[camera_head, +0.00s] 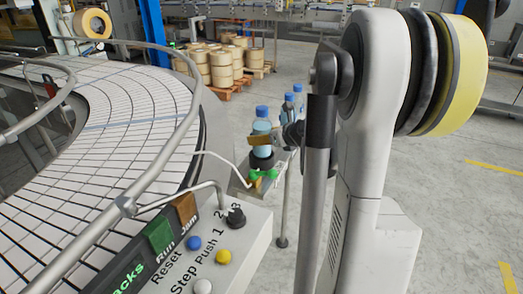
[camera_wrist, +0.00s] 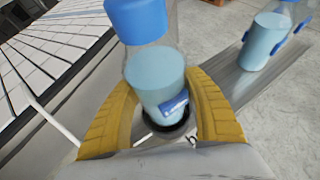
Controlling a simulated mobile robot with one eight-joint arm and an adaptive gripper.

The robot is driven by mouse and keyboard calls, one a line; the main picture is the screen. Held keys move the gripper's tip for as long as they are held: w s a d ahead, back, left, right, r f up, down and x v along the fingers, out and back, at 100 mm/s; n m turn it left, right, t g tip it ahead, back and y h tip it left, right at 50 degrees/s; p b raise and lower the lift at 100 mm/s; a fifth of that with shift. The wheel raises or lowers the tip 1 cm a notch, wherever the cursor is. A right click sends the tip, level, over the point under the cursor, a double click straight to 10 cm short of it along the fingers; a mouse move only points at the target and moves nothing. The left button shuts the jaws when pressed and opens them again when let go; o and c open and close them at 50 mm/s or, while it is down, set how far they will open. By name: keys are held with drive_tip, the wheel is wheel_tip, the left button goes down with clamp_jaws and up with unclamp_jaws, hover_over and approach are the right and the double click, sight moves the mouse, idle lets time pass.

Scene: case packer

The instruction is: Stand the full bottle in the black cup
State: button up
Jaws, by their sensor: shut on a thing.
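The bottle (camera_head: 262,125) has a blue cap and light blue liquid inside, and it stands upright. In the wrist view the bottle (camera_wrist: 155,75) is between the two yellow fingers of my gripper (camera_wrist: 165,112), which is shut on it. The black cup (camera_head: 262,162) is directly under the bottle on a narrow grey rail. In the wrist view the dark rim of the cup (camera_wrist: 168,130) shows around the bottle's lower end. I cannot tell whether the base rests on the cup's floor. My gripper (camera_head: 263,141) partly hides the bottle in the head view.
More blue-capped bottles (camera_head: 287,108) stand farther along the rail (camera_wrist: 228,82). A green and yellow part (camera_head: 262,176) is at the rail's near end. A curved conveyor (camera_head: 110,120) with metal guard rails lies left. A button panel (camera_head: 215,250) is in front.

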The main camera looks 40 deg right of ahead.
sight(262, 147)
wheel_tip(262, 147, down, 4)
drive_tip(key=shift+w+f+b, duration=0.1)
drive_tip(key=shift+b, duration=0.8)
drive_tip(key=shift+a, duration=0.1)
drive_tip(key=o, duration=1.4)
drive_tip(key=p+v, duration=0.3)
drive_tip(key=v, duration=0.9)
